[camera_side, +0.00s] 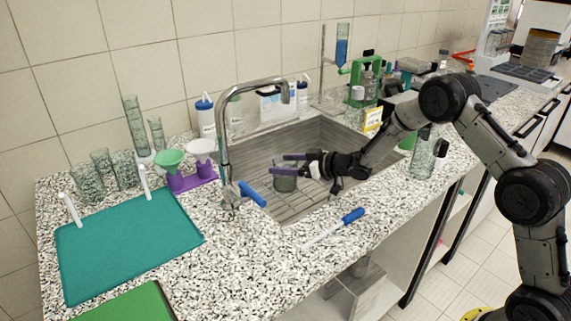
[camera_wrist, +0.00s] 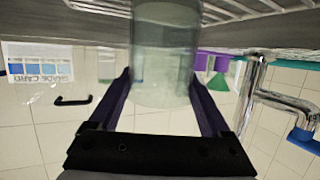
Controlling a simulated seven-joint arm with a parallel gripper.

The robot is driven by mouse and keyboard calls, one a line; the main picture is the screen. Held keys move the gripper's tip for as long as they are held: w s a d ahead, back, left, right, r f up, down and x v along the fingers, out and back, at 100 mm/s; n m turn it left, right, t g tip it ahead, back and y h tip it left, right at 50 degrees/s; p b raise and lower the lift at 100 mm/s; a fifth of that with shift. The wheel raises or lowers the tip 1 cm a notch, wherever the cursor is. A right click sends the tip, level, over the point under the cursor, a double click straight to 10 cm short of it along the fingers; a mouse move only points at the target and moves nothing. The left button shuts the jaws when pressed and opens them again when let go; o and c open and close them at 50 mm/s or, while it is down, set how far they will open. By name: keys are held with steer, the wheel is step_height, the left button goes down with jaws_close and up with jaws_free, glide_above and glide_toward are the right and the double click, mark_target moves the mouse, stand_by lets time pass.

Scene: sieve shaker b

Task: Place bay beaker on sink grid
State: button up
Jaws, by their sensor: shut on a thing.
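The beaker (camera_side: 285,180) is clear glass and looks upright inside the sink in the side view. It also shows between my fingers in the wrist view (camera_wrist: 165,60). My gripper (camera_side: 282,163) is shut on the beaker, one purple finger on each side of it. The sink grid (camera_side: 305,203) is a wire rack in the bottom of the sink, and the beaker is over it. Grid wires also show at the edge of the wrist view (camera_wrist: 240,8). I cannot tell whether the beaker's base touches the grid.
A chrome faucet (camera_side: 222,135) with a blue handle stands left of my gripper. A blue-handled brush (camera_side: 336,226) lies on the front counter. A glass bottle (camera_side: 424,155) stands right of the sink, near my arm. Funnels in a purple stand (camera_side: 190,178) are left of the faucet.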

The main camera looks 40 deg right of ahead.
steer(key=shift+f, duration=0.3)
